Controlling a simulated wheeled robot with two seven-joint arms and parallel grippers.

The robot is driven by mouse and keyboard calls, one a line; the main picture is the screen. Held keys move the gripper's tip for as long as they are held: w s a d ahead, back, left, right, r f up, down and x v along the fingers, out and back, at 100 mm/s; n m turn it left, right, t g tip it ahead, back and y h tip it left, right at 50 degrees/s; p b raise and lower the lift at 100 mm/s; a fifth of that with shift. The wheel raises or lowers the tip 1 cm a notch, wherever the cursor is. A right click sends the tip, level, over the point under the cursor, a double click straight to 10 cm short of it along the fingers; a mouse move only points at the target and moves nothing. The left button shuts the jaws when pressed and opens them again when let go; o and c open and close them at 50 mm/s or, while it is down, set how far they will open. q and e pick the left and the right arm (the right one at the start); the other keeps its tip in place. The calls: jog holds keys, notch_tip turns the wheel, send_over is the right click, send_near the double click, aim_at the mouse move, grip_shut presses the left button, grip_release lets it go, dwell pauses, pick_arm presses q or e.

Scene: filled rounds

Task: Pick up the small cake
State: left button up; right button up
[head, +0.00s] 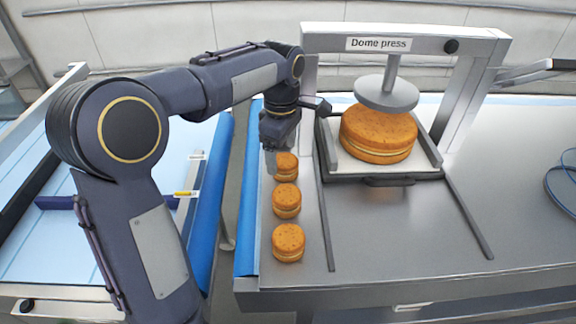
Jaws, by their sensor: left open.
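Three small round cakes, orange-brown with a pale filling band, stand in a column on the metal table in the head view. The front cake (288,243), the middle cake (287,201) and the far cake (287,165) are apart or nearly so. My left gripper (272,160) is at the far cake, over or beside its left edge. Its fingers are mostly hidden by the arm's wrist and it looks open. I cannot tell whether it touches that cake. My right gripper is not in view.
A large cake (378,134) sits on a tray (388,178) under the dome press (386,92), right of the small cakes. A blue-edged conveyor (212,190) lies left across a gap.

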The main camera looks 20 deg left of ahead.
aim_at(284, 159)
pick_arm(q)
jog(key=f, duration=0.4)
jog(key=shift+d+f, duration=0.15)
jog(key=shift+d, duration=0.1)
jog(key=shift+c, duration=0.4)
jog(key=c, duration=0.7)
